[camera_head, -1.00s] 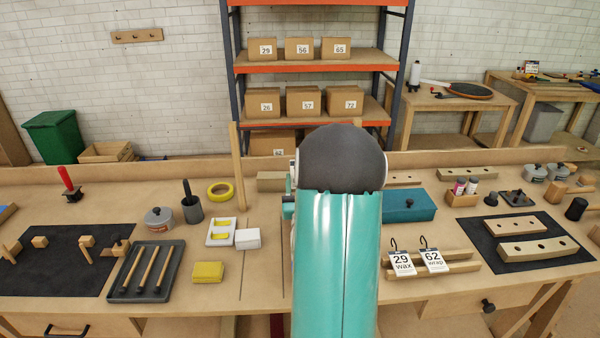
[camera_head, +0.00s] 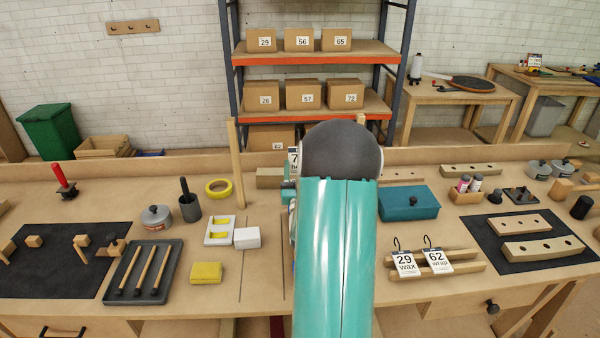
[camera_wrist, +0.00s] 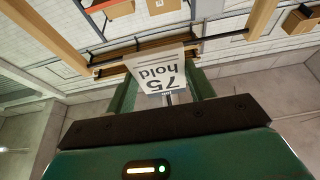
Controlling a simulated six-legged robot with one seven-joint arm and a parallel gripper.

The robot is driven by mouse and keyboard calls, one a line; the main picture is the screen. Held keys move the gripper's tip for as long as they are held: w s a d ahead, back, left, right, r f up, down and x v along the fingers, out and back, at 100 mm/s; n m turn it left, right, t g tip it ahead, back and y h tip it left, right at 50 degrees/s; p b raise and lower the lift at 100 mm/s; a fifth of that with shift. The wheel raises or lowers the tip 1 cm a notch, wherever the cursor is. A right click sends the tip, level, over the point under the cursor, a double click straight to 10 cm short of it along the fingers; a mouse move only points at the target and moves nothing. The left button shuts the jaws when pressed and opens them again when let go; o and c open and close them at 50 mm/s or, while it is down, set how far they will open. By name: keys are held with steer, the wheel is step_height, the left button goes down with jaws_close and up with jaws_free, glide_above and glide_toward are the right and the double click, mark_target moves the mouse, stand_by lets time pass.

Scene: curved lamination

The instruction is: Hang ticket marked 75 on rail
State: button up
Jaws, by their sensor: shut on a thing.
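The ticket marked 75 (camera_wrist: 160,73), a white card that also reads "hold", appears upside down in the wrist view. My gripper (camera_wrist: 168,96) is shut on it. In the head view, a strip of the ticket (camera_head: 293,156) shows left of my dark arm joint; the arm hides the rest and my gripper. A dark rail (camera_wrist: 225,36) runs between two wooden posts in the wrist view, close beyond the ticket. I cannot tell whether ticket and rail touch. In the head view, the left post (camera_head: 237,165) stands upright and the rail is hidden.
Tickets marked 29 (camera_head: 405,262) and 62 (camera_head: 438,260) lean on a wooden holder at right. A teal box (camera_head: 408,204) stands behind them. A yellow block (camera_head: 206,272) and a dark tray (camera_head: 145,272) lie left. Shelving with boxes stands behind the bench.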

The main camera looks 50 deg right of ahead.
steer(key=w+d+f, duration=0.2)
steer(key=w+d, duration=0.6)
steer(key=d, duration=0.1)
steer(key=shift+d, duration=0.15)
stand_by(1.1)
steer(key=o, duration=1)
steer(key=shift+o, duration=0.2)
steer(key=v, duration=0.7)
